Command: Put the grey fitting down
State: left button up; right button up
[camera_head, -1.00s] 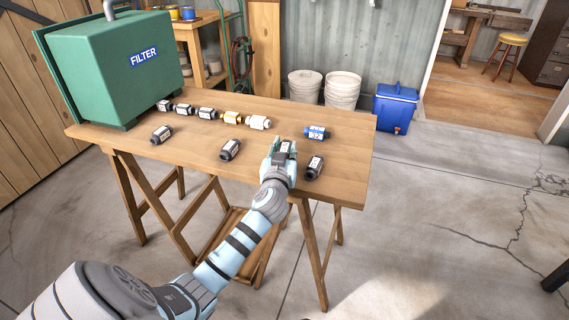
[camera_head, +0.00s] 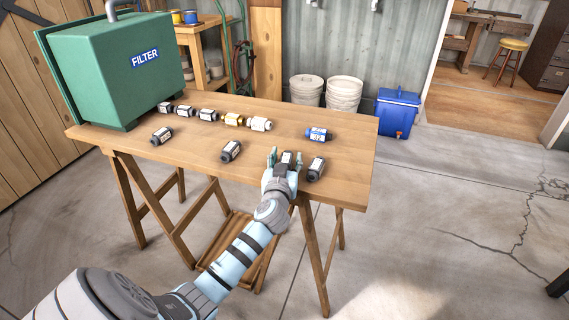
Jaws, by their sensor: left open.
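A grey fitting (camera_head: 287,158) with a pale label stands on the wooden table (camera_head: 205,158) near its front right edge, between the fingers of my left gripper (camera_head: 284,156). The gripper is open around it, and its hand partly hides the fitting. Another dark grey fitting (camera_head: 316,168) lies just right of the gripper. More dark fittings lie to the left, one at front centre (camera_head: 231,151) and one nearer the box (camera_head: 162,135). My right gripper does not show.
A back row holds dark fittings (camera_head: 207,114), a yellow one (camera_head: 234,119) and a white one (camera_head: 260,124). A blue fitting (camera_head: 319,134) lies behind the gripper. The green FILTER box (camera_head: 115,72) fills the left end. The table's right end is clear.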

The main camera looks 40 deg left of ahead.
pick_arm(q)
jog(key=v, duration=0.2)
jog(key=p+v, duration=0.1)
jog(key=v, duration=0.1)
jog(key=r+v, duration=0.1)
jog(key=v, duration=0.1)
jog(key=shift+s+p, duration=0.1)
jog(key=shift+p, duration=0.3)
jog(key=v, duration=0.8)
jog(key=shift+p, duration=0.3)
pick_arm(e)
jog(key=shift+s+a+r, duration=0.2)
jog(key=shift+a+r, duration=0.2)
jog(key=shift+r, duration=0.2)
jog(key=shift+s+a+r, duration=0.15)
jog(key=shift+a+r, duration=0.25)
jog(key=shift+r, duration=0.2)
